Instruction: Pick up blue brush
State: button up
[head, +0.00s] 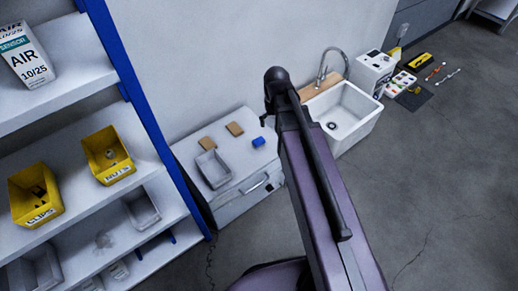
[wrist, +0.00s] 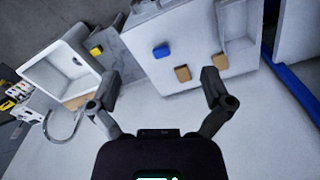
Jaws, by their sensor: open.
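The blue brush (head: 258,142) shows as a small blue block lying on top of a low white cabinet (head: 232,192), near its right side. It also shows in the wrist view, above centre (wrist: 161,51). My gripper (wrist: 161,84) is open and empty in the wrist view, its two fingers spread wide. The brush appears between the fingertips' directions but beyond them, apart from both. In the head view my arm crosses the middle, and I cannot make out the gripper's fingers there.
Two brown blocks (head: 235,129) and a grey tray (head: 214,168) share the cabinet top. A white sink (head: 343,115) with a tap stands to the right. A shelf with yellow bins (head: 107,155) stands left. A yellow item (wrist: 96,50) lies near the sink. Open floor (head: 440,190) is at right.

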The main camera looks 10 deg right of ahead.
aim_at(259, 140)
jog(key=w+a+f+n+b, duration=0.2)
jog(key=w+f+n+b, duration=0.1)
jog(key=w+f+b, duration=1.8)
notch_tip(259, 140, down, 3)
jog(key=shift+r+n+b, duration=0.15)
jog(key=shift+n+b, duration=0.25)
jog(key=shift+b, duration=0.3)
jog(key=shift+w, duration=0.1)
notch_tip(259, 140, down, 9)
jog(key=b, duration=0.8)
jog(key=shift+r+b, duration=0.2)
jog(key=shift+b, duration=0.1)
jog(key=shift+s+d+f+b, duration=0.1)
jog(key=shift+f+b, duration=1.2)
jog(key=shift+s+f+b, duration=0.1)
jog(key=shift+f+b, duration=1.2)
jog(key=c, duration=0.9)
jog(key=shift+o, duration=0.2)
